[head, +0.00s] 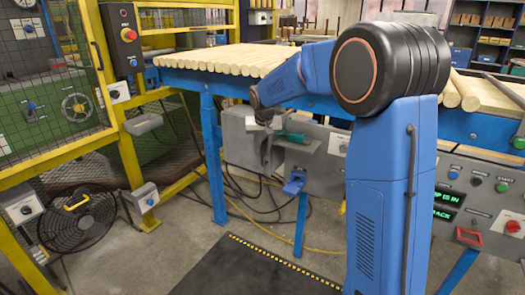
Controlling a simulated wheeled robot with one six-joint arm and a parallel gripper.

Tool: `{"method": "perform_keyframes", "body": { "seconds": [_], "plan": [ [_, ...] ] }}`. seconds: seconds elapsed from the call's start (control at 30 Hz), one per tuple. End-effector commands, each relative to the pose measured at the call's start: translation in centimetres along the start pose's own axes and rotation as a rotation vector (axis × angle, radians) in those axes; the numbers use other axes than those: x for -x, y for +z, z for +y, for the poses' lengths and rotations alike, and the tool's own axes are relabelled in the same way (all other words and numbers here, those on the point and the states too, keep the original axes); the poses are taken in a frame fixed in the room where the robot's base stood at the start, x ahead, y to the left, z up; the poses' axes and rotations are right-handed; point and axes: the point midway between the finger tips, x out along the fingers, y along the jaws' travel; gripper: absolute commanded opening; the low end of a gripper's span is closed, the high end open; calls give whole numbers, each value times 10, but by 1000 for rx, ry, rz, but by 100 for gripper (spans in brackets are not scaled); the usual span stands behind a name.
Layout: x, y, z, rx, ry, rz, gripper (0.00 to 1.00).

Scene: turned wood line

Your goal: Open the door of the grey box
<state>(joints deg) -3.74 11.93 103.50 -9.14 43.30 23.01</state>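A grey box (240,144) is mounted under the front edge of the roller table, left of my blue arm. A narrow upright grey part (267,153) stands at its right side; I cannot tell whether this is the door's edge or how far the door is open. My gripper (264,118) is at the end of the bent arm, close to the box's upper right. It is small and dark here, its fingers are not clear, and contact cannot be told. A teal-green item (291,137) lies just right of the box.
The blue-legged table (208,125) carries wooden rods (225,58). A control panel (472,190) is at right. A yellow mesh fence (120,140) and a black fan (78,220) stand left. Cables hang below the box. A dark mat (250,268) covers clear floor in front.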

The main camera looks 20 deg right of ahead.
Motion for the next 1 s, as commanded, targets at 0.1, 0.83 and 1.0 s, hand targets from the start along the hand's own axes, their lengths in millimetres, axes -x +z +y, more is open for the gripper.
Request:
{"method": "perform_keyframes", "body": {
  "seconds": [0.1,0.83,1.0],
  "plan": [
    [-14,0,0,0,1,-2,29],
    [-24,0,0,0,-1,1,0],
    [-23,1,-3,-7,2,1,0]
  ]
}}
